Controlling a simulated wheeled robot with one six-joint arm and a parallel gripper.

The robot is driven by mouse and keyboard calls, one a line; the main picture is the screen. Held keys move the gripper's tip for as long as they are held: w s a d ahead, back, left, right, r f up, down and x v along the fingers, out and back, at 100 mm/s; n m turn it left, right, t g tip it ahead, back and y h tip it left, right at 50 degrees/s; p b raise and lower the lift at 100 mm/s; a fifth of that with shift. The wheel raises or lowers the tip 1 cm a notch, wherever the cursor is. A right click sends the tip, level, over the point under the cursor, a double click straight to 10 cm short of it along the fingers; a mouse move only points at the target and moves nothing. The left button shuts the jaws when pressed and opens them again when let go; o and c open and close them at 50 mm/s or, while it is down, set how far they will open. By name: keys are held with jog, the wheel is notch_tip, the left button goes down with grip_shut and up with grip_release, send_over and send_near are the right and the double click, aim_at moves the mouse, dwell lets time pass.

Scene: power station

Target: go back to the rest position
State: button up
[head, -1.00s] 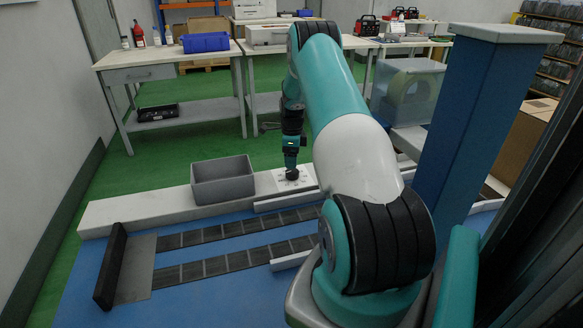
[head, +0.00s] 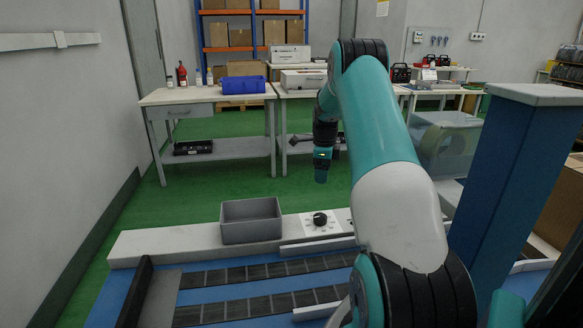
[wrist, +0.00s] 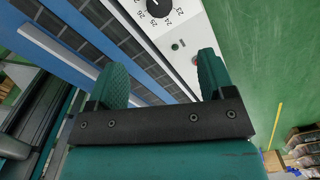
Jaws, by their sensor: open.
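My gripper (head: 321,176) hangs pointing down in the head view, above and behind the white ledge, with green floor behind it. In the wrist view its two teal fingers (wrist: 160,82) are spread apart with nothing between them. A black dial knob (head: 320,219) sits on a white numbered plate on the ledge. The knob (wrist: 158,8) also shows at the top of the wrist view, beyond the fingers and apart from them.
A grey bin (head: 250,221) stands on the white ledge (head: 165,242), left of the dial. A blue column (head: 510,180) rises close on my right. Workbenches (head: 205,97) stand at the back, with a blue tray (head: 243,85) on one. Green floor between is clear.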

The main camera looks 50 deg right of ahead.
jog(key=w+a+r+n, duration=0.3)
jog(key=a+n, duration=0.1)
jog(key=a, duration=0.3)
jog(key=w+a+r+n, duration=0.2)
jog(key=a+r+n, duration=0.2)
jog(key=a, duration=0.3)
jog(key=s+a+r+n+t+y, duration=0.1)
jog(key=s+a+r+n, duration=0.15)
jog(key=a+n, duration=0.75)
jog(key=s+a+r+n+y, duration=0.15)
jog(key=a+r+n, duration=0.25)
jog(key=a, duration=1.1)
jog(key=s+a+r+n+g+y, duration=0.1)
jog(key=s+a+n, duration=0.75)
jog(key=s, duration=0.25)
jog(key=s+a+r+n+y, duration=0.1)
jog(key=s+a+n, duration=0.75)
jog(key=s, duration=0.35)
notch_tip(320, 180, up, 14)
jog(key=w+m+p, duration=0.1)
jog(key=p, duration=1.3)
jog(key=shift+w, duration=0.25)
jog(key=shift+d, duration=0.1)
